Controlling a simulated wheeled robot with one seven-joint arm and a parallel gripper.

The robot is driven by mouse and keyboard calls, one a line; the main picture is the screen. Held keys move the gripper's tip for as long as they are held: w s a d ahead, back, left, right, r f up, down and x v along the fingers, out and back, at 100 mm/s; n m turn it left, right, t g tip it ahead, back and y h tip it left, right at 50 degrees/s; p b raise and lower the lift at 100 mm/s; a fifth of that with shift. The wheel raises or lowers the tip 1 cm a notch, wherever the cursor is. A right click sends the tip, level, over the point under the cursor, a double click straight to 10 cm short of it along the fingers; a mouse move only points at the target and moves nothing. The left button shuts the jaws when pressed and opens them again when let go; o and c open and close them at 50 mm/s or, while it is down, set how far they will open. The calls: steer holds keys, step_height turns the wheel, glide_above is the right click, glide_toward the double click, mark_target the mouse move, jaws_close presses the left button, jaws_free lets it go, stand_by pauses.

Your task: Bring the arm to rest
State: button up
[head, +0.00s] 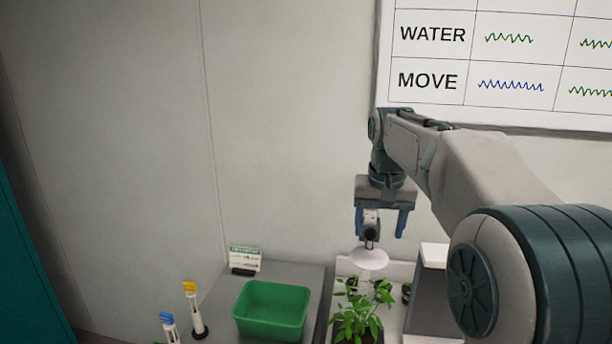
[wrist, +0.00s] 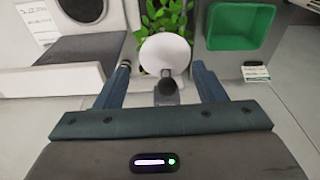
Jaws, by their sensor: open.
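My gripper (head: 381,232) points down in the head view, at the end of my raised arm. Its two blue fingers stand apart, and in the wrist view the gripper (wrist: 163,82) is also open. A white round disc on a dark stem (wrist: 166,52) shows between and beyond the fingers in the wrist view. In the head view this pale disc (head: 369,259) is just below the gripper and above a leafy green plant (head: 357,318). I cannot tell whether the disc touches the gripper. No finger is seen closed on anything.
A green bin (head: 271,311) stands on a grey bench left of the plant, with a small sign (head: 244,260) behind it. Yellow-topped (head: 194,310) and blue-topped (head: 169,327) posts stand farther left. A whiteboard (head: 500,62) hangs on the wall. The wall area left of the arm is clear.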

steer(key=s+f+n+t+b, duration=0.1)
steer(key=s+f+b, duration=0.1)
steer(key=s+f, duration=0.6)
steer(key=s+f+t+b, duration=0.1)
steer(key=s+f+b, duration=0.1)
steer(key=s+f, duration=0.7)
steer(key=s, duration=0.7)
steer(key=shift+a+n, duration=0.4)
steer(key=shift+s, duration=0.1)
